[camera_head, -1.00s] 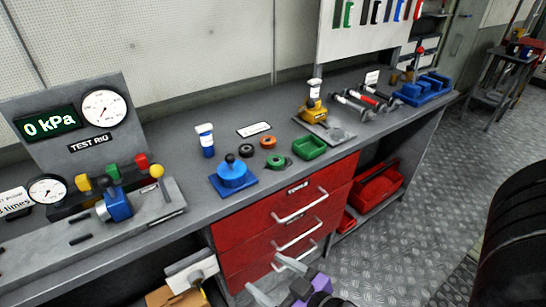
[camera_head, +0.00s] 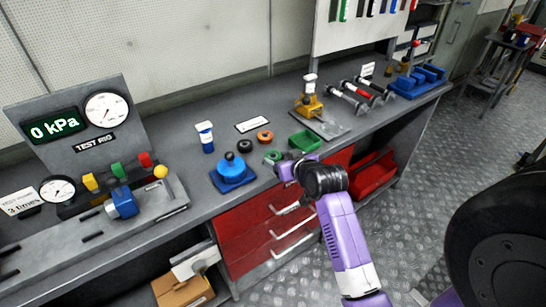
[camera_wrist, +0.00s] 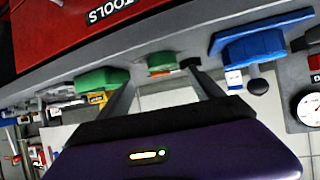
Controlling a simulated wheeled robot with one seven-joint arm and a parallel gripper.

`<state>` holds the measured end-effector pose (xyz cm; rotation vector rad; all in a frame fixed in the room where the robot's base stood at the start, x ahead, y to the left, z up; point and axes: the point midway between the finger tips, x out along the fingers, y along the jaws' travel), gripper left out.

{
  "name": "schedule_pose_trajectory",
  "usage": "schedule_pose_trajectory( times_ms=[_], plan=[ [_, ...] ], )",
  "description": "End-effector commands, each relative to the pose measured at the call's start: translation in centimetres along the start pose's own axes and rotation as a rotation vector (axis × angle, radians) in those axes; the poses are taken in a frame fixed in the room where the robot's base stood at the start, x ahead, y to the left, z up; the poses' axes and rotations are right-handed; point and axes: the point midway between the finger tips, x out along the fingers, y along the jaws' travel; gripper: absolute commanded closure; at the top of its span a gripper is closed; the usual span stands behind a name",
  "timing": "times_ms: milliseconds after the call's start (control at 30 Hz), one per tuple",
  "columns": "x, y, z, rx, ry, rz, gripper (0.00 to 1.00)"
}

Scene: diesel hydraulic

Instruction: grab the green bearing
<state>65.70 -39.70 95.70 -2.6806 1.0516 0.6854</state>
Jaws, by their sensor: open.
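The green bearing (camera_head: 273,156) is a small green ring lying near the front edge of the grey workbench (camera_head: 190,170). In the head view its right side is close to or partly covered by my gripper (camera_head: 285,169). In the wrist view, which is turned upside down, the green bearing (camera_wrist: 160,60) shows between my two spread fingers (camera_wrist: 160,76). My gripper is open and empty, at the bench's front edge. Whether a finger touches the bearing cannot be told.
An orange ring (camera_head: 265,136) and a black ring (camera_head: 245,146) lie behind the bearing. A blue block with a black knob (camera_head: 232,172) stands to its left, a green tray (camera_head: 305,140) to its right. Red drawers (camera_head: 250,232) with handles are below the bench front.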

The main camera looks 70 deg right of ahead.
Motion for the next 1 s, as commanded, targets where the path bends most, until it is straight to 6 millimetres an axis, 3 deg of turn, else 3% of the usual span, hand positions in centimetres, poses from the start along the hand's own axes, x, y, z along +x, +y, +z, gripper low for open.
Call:
schedule_pose_trajectory(
  times_ms=[433, 767, 1000],
  plan=[
    [5.0, -0.6, 0.3, 0.000, 0.000, 0.000, 0.24],
    [5.7, -0.6, 0.4, -0.001, 0.001, -0.001, 0.24],
    [5.6, -0.6, 0.4, -0.001, 0.001, -0.001, 0.69]
  ],
)
